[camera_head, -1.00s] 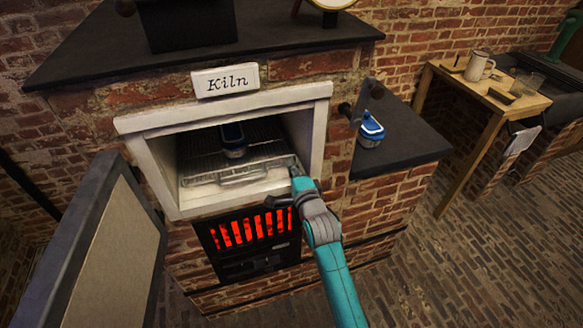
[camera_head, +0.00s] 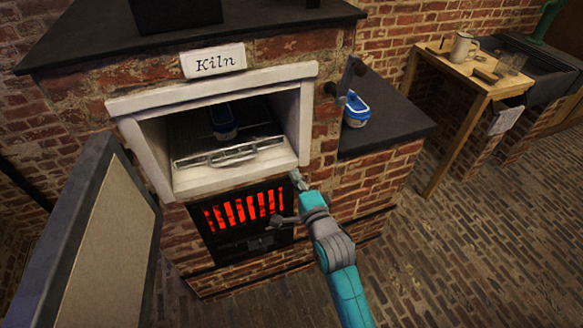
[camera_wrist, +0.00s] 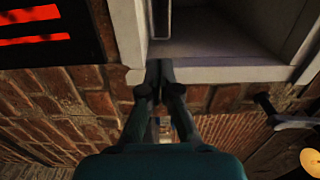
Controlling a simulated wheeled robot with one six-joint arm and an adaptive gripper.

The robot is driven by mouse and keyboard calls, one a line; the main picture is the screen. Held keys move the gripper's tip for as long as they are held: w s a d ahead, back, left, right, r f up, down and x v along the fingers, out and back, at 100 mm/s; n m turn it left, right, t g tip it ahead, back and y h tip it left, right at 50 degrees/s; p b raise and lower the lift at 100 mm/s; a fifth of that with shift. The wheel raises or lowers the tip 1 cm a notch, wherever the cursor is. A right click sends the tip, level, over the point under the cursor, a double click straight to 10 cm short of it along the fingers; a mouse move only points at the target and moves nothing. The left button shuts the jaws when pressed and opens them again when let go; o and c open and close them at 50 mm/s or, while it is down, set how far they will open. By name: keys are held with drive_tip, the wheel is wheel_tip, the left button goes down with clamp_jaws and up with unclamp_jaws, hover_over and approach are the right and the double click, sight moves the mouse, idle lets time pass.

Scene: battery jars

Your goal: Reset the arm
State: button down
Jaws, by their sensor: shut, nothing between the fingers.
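My gripper (camera_head: 297,180) is shut and empty, just in front of the lower right corner of the kiln opening. In the wrist view its fingertips (camera_wrist: 159,72) are together near the white kiln frame (camera_wrist: 215,75). The kiln (camera_head: 212,102) is open.
The kiln door (camera_head: 100,245) stands open at the left. A second blue-lidded jar (camera_head: 356,110) sits on the dark ledge (camera_head: 400,135) to the right. A red-glowing grate (camera_head: 245,210) is below the opening. A wooden table (camera_head: 455,75) stands farther right.

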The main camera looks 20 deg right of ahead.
drive_tip(key=s+f+n+g, duration=0.1)
drive_tip(key=s+f+n, duration=0.35)
drive_tip(key=s, duration=0.65)
drive_tip(key=s+f+n, duration=0.3)
drive_tip(key=s+f, duration=0.2)
drive_tip(key=s, duration=0.7)
drive_tip(key=s+r+n+g, duration=0.1)
drive_tip(key=s+n, duration=0.4)
drive_tip(key=s, duration=0.6)
drive_tip(key=s+a+r+n+g, duration=0.1)
drive_tip(key=s+r+n, duration=0.3)
drive_tip(key=s, duration=0.8)
drive_tip(key=shift+r+n, duration=0.2)
drive_tip(key=shift+n, duration=0.55)
